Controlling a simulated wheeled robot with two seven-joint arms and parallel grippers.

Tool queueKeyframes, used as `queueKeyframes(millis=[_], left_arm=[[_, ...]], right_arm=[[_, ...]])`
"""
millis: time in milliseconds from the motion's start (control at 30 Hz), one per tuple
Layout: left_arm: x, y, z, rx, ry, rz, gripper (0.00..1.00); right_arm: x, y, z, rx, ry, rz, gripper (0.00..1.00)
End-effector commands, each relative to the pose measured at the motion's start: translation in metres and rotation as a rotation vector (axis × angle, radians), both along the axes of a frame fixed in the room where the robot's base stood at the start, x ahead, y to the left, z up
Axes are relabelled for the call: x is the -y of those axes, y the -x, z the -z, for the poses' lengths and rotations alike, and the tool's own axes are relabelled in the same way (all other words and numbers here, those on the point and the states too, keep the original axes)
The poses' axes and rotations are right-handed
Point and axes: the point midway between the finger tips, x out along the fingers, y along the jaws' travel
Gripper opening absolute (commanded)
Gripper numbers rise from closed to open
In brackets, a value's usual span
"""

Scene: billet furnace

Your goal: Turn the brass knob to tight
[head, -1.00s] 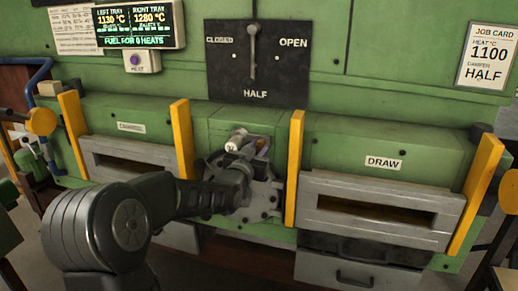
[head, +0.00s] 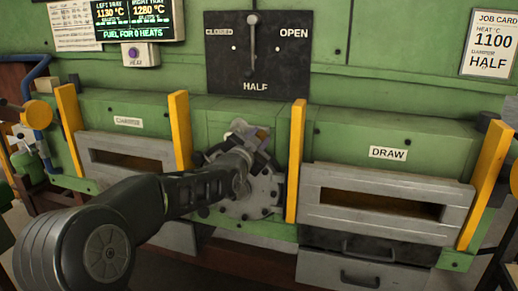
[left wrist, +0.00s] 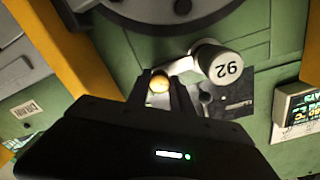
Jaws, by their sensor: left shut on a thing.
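The brass knob (left wrist: 159,83) shows in the left wrist view as a small round golden end between the fingertips of my left gripper (left wrist: 161,90). The gripper is shut on it. In the head view my left gripper (head: 254,150) is in front of the upper part of a round grey bolted plate (head: 264,190), and it hides the knob there. My right gripper is not in view.
Yellow uprights stand close on both sides of the plate, left (head: 180,130) and right (head: 295,160). A DRAW slot (head: 380,207) is at right. A lit display (head: 138,22) is at upper left.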

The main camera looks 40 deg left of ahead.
Motion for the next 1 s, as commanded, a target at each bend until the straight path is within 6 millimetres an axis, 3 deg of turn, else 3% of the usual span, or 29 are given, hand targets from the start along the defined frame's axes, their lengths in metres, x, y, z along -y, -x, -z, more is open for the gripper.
queueKeyframes(millis=[100, 367, 1000], left_arm=[[0.001, 0.000, 0.002, -0.035, -0.103, 0.000, 0.00], [0.001, 0.000, 0.000, -0.119, -0.336, 0.001, 0.00], [0.001, -0.001, -0.003, -0.314, -0.893, 0.001, 0.00]], right_arm=[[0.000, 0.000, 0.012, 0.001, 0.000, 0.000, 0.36], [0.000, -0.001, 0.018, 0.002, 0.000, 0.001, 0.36], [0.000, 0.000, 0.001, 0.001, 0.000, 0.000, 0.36]])
